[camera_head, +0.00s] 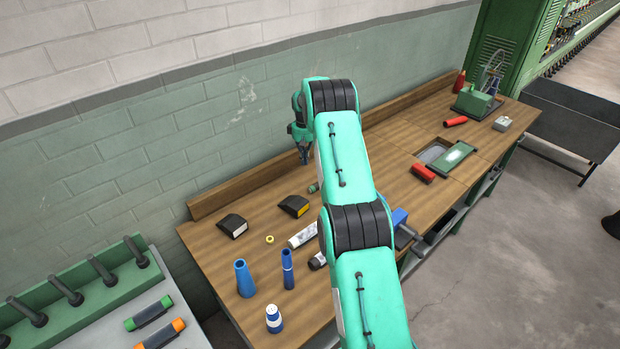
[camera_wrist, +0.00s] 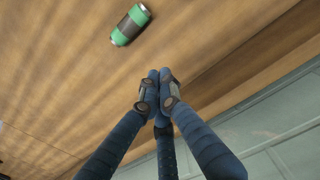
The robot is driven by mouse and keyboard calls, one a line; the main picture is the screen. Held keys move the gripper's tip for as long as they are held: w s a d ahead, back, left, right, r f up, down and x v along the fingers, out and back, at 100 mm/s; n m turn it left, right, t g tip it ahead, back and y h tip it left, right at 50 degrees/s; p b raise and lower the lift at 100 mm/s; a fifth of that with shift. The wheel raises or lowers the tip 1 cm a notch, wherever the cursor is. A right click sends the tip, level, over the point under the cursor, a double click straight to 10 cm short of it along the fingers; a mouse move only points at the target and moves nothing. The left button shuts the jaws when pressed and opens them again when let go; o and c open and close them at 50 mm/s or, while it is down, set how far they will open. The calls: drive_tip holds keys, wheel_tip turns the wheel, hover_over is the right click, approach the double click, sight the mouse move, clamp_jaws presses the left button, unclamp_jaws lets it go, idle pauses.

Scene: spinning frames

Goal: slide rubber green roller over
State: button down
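A short roller, dark in the middle with green ends, lies on the wooden bench top in the wrist view (camera_wrist: 130,25). In the head view a small green-ended piece (camera_head: 314,187), partly hidden by my arm, appears to be the same roller. My gripper (camera_head: 304,160) points down above the back of the bench, behind the roller and near the wall. In the wrist view its blue fingers (camera_wrist: 158,78) are drawn together at the tips, with nothing seen between them. The roller is apart from the fingertips.
A raised wooden ledge (camera_head: 240,190) runs along the back.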

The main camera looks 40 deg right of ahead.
sight(307, 183)
drive_tip(key=shift+f, duration=0.1)
idle(0.3)
wheel_tip(307, 183, down, 10)
drive_tip(key=shift+s+f, duration=0.1)
drive_tip(key=shift+s+r+p, duration=0.25)
drive_tip(key=shift+s+p, duration=0.1)
drive_tip(key=shift+s, duration=0.55)
drive_tip(key=shift+s+f, duration=0.1)
drive_tip(key=shift+s, duration=0.95)
drive_tip(key=shift+s, duration=1.1)
drive_tip(key=shift+w, duration=0.1)
